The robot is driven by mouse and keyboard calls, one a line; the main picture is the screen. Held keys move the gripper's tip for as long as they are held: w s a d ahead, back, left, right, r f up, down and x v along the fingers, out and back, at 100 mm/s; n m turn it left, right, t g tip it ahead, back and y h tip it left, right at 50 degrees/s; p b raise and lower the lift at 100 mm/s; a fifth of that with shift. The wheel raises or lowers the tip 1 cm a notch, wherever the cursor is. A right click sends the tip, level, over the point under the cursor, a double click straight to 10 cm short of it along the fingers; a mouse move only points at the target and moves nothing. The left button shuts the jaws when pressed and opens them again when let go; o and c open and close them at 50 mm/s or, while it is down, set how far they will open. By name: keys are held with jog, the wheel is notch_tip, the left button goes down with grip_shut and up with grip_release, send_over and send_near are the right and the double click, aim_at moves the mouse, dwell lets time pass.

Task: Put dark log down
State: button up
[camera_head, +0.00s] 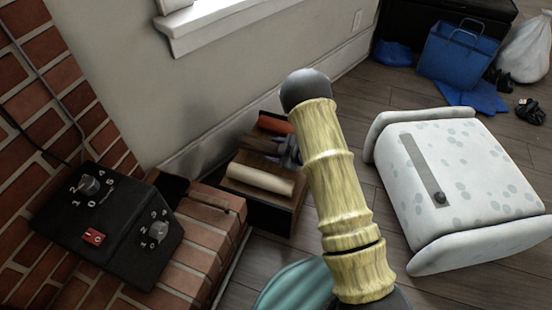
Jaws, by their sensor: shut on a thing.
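My gripper (287,152) shows as small grey parts just left of my yellow arm, which hides much of it. It is shut on the dark log (257,144), a brown piece at or just above the open wooden box (256,213). I cannot tell whether the log touches the box. A pale cream log (260,180) lies along the near side of the box. An orange-red log (275,124) lies at its far end.
A brick ledge (205,235) and a black control box with knobs (108,225) are at left. A white spotted padded seat (460,165) stands at right. A teal rounded thing (295,285) is in front. Blue bags (458,50) lie at the back right.

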aim_at(276, 156)
notch_tip(276, 156, down, 4)
jog(key=b, duration=0.2)
jog(key=shift+r+b, duration=0.1)
jog(key=shift+b, duration=0.3)
jog(key=shift+r, duration=0.1)
jog(key=shift+d, duration=0.1)
jog(key=o, duration=1.3)
